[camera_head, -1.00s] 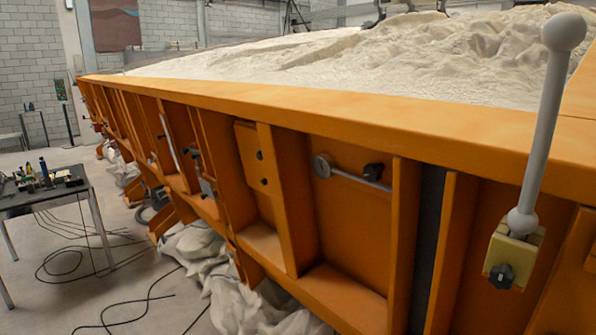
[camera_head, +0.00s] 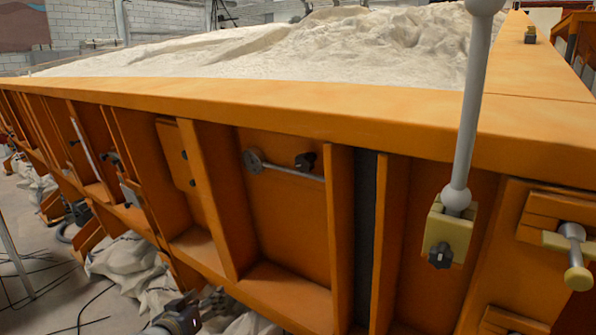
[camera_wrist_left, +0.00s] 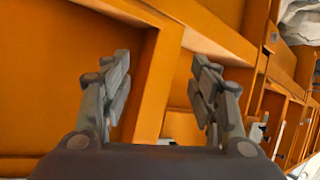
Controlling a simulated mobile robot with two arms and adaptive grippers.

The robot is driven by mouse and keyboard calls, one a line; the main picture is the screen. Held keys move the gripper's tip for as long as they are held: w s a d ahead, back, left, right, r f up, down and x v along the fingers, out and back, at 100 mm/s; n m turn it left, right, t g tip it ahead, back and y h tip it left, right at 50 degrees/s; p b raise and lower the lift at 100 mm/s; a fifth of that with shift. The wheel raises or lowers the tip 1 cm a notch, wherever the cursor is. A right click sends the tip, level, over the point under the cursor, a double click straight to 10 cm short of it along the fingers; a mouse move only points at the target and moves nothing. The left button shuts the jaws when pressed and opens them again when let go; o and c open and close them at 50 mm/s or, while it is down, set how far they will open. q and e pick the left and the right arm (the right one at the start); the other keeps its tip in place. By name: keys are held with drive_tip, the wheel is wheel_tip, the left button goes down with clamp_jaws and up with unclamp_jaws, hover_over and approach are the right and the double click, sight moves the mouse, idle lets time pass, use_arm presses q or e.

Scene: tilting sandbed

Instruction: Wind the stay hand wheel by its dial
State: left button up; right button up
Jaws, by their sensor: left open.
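A pale grey stay rod with ball ends (camera_head: 470,110) stands upright at the right of the head view. Its lower ball meets a pale yellow block (camera_head: 437,228) on the orange wall, with a black lobed knob (camera_head: 440,256) on the block's front. A grey round disc (camera_head: 253,160) on a thin rod and another black knob (camera_head: 305,161) sit in a bay to the left. I cannot tell which is the named hand wheel or dial. My left gripper (camera_head: 213,300) is low in the head view, below these parts. In the left wrist view its fingers (camera_wrist_left: 160,95) are apart and empty, facing orange panels.
The orange sandbed wall (camera_head: 230,100) has protruding ribs and ledges. Pale sand (camera_head: 300,50) lies above its rim. A yellow-ended shaft (camera_head: 574,255) juts out at far right. White sacks (camera_head: 125,262) and cables lie on the floor at lower left.

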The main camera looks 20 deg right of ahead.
use_arm(q)
drive_tip(key=s+d+r+m+h, duration=0.15)
drive_tip(key=d+r, duration=0.25)
drive_tip(key=r, duration=0.6)
drive_tip(key=d+r+m+h, duration=0.1)
drive_tip(key=d+r+h, duration=0.25)
drive_tip(key=r, duration=0.65)
drive_tip(key=m+g+h, duration=0.2)
drive_tip(key=m+h, duration=0.1)
drive_tip(key=m, duration=0.1)
approach(302, 166)
drive_tip(key=p+x, duration=0.2)
drive_tip(key=x, duration=0.6)
drive_tip(key=shift+d+r, duration=0.1)
drive_tip(key=shift+r, duration=0.05)
drive_tip(key=shift+w+d+p, duration=0.35)
drive_tip(key=shift+d+p, duration=0.05)
drive_tip(key=shift+d, duration=0.05)
use_arm(e)
drive_tip(key=shift+w+d+r, duration=0.15)
drive_tip(key=shift+w+r, duration=0.1)
drive_tip(key=shift+r, duration=0.4)
drive_tip(key=shift+w+d+r, duration=0.15)
drive_tip(key=shift+w+r, duration=0.05)
drive_tip(key=shift+r, duration=0.45)
use_arm(q)
drive_tip(key=c, duration=1.1)
